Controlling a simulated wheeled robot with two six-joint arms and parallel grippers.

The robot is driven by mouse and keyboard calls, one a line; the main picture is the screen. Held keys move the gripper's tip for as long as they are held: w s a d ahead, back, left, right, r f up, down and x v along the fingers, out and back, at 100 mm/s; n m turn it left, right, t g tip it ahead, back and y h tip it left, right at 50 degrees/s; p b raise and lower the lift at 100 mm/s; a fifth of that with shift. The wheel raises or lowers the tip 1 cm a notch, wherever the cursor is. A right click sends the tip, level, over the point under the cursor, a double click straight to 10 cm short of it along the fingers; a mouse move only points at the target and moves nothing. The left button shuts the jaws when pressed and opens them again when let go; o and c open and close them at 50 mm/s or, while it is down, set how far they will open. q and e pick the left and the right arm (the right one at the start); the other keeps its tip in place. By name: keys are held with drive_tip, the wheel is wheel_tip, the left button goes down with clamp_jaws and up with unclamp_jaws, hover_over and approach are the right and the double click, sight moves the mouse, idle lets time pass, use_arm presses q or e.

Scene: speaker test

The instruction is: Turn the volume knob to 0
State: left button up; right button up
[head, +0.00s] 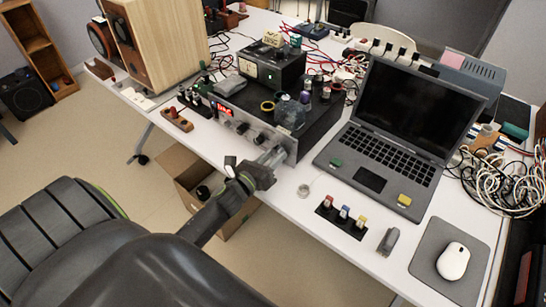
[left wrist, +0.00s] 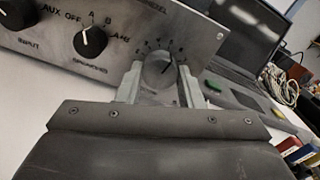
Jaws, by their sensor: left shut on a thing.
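The volume knob (left wrist: 158,72) is a round silver knob on the metal front panel of the amplifier (head: 238,122). Small numbers are printed in an arc around it in the left wrist view. A dark mark shows near the knob's upper right; the exact setting is hard to read. My right gripper is not in view.
Two black selector knobs (left wrist: 89,42) sit left on the panel. An open laptop (head: 385,145) stands right of the amplifier. A wooden speaker (head: 160,45) stands left.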

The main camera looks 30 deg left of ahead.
use_arm(q)
drive_tip(key=n, duration=0.3)
drive_tip(key=shift+n, duration=0.3)
drive_tip(key=n, duration=0.3)
drive_tip(key=shift+n+p, duration=0.3)
drive_tip(key=shift+p, duration=0.1)
drive_tip(key=n+p, duration=0.1)
drive_tip(key=n, duration=0.2)
drive_tip(key=shift+n, duration=0.4)
drive_tip(key=n+p, duration=0.1)
drive_tip(key=n, duration=0.2)
drive_tip(key=shift+r+n, duration=0.1)
drive_tip(key=shift+n, duration=0.2)
drive_tip(key=n+p, duration=0.1)
drive_tip(key=n, duration=0.2)
drive_tip(key=shift+n+p, duration=0.3)
drive_tip(key=shift+p, duration=0.05)
drive_tip(key=n+p, duration=0.1)
drive_tip(key=n, duration=0.2)
drive_tip(key=shift+n+p, duration=0.3)
drive_tip(key=shift+p, duration=0.1)
drive_tip(key=n+p, duration=0.1)
drive_tip(key=n, duration=0.3)
drive_tip(key=shift+p, duration=0.35)
drive_tip(key=shift+n+p, duration=0.5)
drive_tip(key=shift+n, duration=1.1)
